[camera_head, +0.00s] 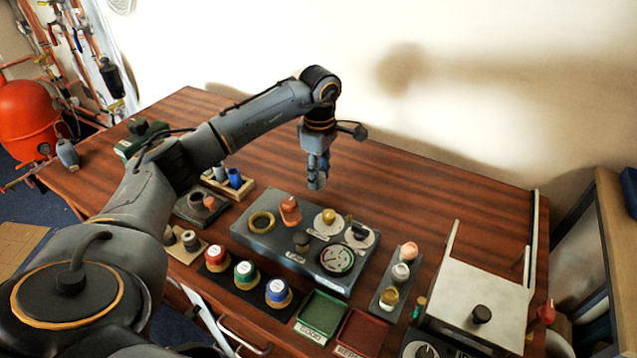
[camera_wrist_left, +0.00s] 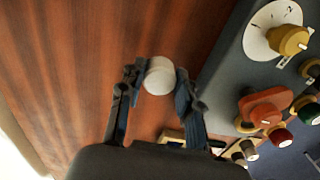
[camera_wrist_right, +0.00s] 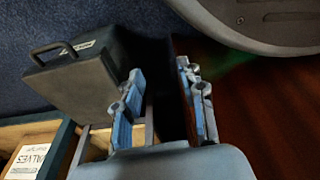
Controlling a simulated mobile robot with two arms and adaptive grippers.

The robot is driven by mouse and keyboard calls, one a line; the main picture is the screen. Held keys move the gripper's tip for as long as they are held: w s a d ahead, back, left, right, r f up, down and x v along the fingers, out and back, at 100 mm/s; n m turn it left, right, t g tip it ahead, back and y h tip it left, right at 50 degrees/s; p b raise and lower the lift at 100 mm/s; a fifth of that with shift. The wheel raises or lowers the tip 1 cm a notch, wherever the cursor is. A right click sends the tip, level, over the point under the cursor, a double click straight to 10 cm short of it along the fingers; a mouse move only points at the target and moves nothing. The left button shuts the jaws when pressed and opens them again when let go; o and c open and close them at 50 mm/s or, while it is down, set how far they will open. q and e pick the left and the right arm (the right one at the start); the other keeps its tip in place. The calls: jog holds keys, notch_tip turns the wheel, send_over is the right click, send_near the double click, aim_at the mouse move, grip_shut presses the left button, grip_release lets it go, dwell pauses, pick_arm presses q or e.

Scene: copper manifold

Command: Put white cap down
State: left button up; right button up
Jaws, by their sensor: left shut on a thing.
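A white round cap (camera_wrist_left: 160,76) sits between the fingertips of my left gripper (camera_head: 317,180), which is shut on it. In the left wrist view the cap stays clear of the grey fixture plate to its right, with bare wood behind it. In the head view my left gripper points down above the wooden table, behind the fixture plate (camera_head: 262,244); the cap is hard to make out there. My right gripper (camera_wrist_right: 163,100) shows in the right wrist view with its fingers apart and nothing between them.
A small rack (camera_head: 384,302) with copper, white and brass pieces stands right of the plate. A green tray (camera_head: 322,310) and a red tray (camera_head: 362,333) lie in front. Several coloured jars line the front. The table's back (camera_head: 430,190) is clear. A black case (camera_wrist_right: 85,85) is near my right gripper.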

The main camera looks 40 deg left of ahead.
aim_at(319, 194)
pick_arm(q)
jog(key=shift+f, duration=1.65)
jog(key=o, duration=0.8)
jog(key=shift+r, duration=0.15)
